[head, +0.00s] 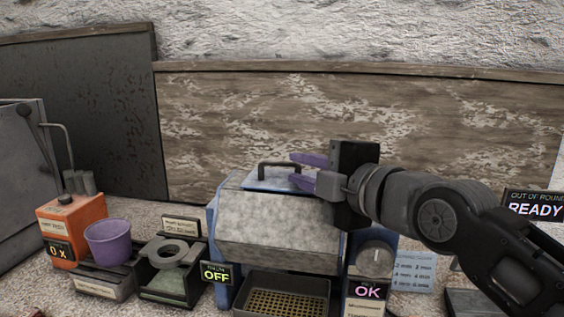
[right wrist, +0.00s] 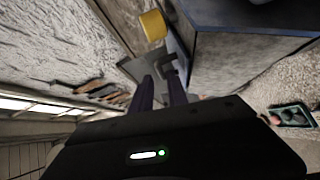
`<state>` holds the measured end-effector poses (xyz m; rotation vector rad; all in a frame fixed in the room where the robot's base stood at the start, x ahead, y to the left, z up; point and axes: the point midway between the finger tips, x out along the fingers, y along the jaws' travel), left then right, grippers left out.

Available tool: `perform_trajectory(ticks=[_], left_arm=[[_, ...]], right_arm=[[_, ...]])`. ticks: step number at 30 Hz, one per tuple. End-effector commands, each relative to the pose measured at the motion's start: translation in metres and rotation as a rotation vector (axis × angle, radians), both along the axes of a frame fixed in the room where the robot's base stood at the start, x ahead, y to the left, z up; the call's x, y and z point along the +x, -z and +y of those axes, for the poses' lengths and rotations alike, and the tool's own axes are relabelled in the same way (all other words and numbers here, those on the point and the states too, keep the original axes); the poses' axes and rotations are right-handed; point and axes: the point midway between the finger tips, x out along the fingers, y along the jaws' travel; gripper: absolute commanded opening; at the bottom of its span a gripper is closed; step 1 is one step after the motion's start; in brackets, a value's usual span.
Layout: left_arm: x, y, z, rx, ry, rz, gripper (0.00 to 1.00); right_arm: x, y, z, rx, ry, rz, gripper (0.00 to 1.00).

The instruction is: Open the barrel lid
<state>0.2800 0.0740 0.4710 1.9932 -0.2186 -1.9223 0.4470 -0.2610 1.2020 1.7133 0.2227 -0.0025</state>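The barrel (head: 270,236) is a grey, faceted drum lying in a blue frame. Its blue lid (head: 252,184) is on top, looks shut, and has a dark bar handle (head: 263,171). My right gripper (head: 293,169), with purple fingers, comes in from the right above the lid. Its fingers are apart, with the tips near the right end of the handle; I cannot tell whether they touch it. In the right wrist view the two fingers (right wrist: 158,82) also show apart, with nothing clearly held between them. My left gripper is in neither view.
A tray with a mesh bottom (head: 285,303) sits below the barrel. A grey knob (head: 375,258) and an OK display (head: 368,291) are to its right, an OFF display (head: 215,273) to its left. A purple cup (head: 108,242) and an orange box (head: 72,228) stand further left.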

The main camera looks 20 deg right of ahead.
Motion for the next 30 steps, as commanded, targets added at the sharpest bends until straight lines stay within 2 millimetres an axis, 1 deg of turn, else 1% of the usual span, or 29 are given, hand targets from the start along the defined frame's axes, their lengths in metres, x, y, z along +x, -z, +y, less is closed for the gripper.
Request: perform_trajectory(ticks=[1, 6, 9, 12, 16, 22, 29, 30], left_arm=[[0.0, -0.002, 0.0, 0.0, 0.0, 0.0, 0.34], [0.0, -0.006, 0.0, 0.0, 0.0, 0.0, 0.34], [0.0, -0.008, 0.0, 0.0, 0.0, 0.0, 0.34], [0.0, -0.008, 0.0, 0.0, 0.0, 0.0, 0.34], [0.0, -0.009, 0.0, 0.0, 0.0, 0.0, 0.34], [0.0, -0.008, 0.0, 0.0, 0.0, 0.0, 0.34], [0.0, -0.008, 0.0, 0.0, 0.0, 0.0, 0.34], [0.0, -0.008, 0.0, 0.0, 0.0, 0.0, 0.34]], right_arm=[[0.008, 0.001, 0.001, 0.0, -0.001, 0.005, 0.2], [0.035, 0.005, 0.005, -0.001, 0.0, 0.005, 0.2], [0.048, 0.006, 0.007, 0.0, 0.0, 0.004, 0.2], [0.056, 0.007, 0.008, 0.001, 0.0, 0.002, 0.2], [0.059, 0.008, 0.009, 0.0, 0.0, 0.0, 0.2], [0.059, 0.008, 0.009, 0.0, 0.0, 0.0, 0.19], [0.059, 0.008, 0.009, 0.0, 0.0, 0.0, 0.0], [0.059, 0.008, 0.009, 0.0, 0.0, 0.0, 0.0]])
